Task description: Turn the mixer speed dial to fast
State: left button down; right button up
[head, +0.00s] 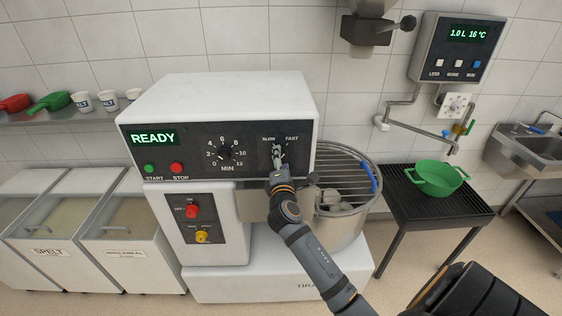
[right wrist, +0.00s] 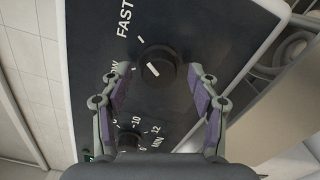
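The mixer speed dial (right wrist: 160,68) is a round black knob on the dark control panel (head: 250,165), between the labels SLOW and FAST (head: 292,138). Its white mark, seen in the right wrist view, lies toward the SLOW side. My right gripper (head: 278,153) is at the panel in front of the dial and partly hides it in the head view. In the right wrist view the right gripper (right wrist: 160,78) is open, with a finger on each side of the dial and gaps between. SLOW is partly hidden by a finger. My left gripper is not in view.
A timer dial (head: 225,153) sits left of the speed dial, with green START (head: 149,168) and red STOP (head: 176,168) buttons. The display (head: 154,138) reads READY. The mixer bowl (head: 340,225) with its wire guard (head: 345,180) is close below right.

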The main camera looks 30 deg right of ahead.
jog(key=v, duration=0.7)
jog(key=shift+s, duration=0.25)
jog(key=shift+a, duration=0.1)
